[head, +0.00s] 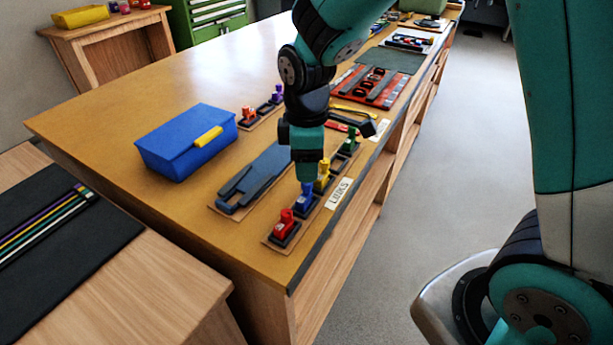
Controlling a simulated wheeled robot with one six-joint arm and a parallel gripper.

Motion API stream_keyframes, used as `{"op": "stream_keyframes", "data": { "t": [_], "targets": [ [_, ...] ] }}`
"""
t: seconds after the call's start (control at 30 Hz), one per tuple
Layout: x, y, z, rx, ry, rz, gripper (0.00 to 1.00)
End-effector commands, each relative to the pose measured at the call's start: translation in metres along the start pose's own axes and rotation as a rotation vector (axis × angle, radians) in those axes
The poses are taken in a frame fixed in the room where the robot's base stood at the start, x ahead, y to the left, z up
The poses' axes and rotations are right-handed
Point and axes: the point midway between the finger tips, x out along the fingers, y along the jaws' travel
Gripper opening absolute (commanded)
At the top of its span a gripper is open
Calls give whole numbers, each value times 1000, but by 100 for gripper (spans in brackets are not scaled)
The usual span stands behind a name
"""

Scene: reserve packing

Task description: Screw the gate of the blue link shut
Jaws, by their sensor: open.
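The blue link (303,203) stands on a dark base in a row of coloured links along the front edge of the wooden bench. My gripper (306,183) points straight down just above it, with the fingertips at its top. My gripper hides the upper part of the blue link, so its gate cannot be made out. The jaws are open; whether they touch the link cannot be told. The red link (287,221) stands nearer the bench corner, and the yellow link (324,175) and green link (350,143) stand farther along.
A label reading LINKS (339,193) lies beside the row. A grey flat tool (252,179) lies left of my gripper, and a blue box (190,146) with a yellow handle stands beyond it. Orange and purple links (262,109) stand farther back.

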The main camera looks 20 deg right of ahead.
Motion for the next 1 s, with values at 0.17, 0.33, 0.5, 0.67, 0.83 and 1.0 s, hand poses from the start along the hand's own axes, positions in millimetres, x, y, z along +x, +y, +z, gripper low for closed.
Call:
{"op": "stream_keyframes", "data": {
  "t": [0.17,0.33,0.5,0.67,0.83,1.0],
  "targets": [
    [29,0,0,0,-2,-3,52],
    [43,0,0,0,-1,-1,52],
    [46,0,0,0,0,0,52],
    [46,0,0,0,0,0,52],
    [46,0,0,0,0,0,15],
    [46,0,0,3,0,0,0]
  ]
}}
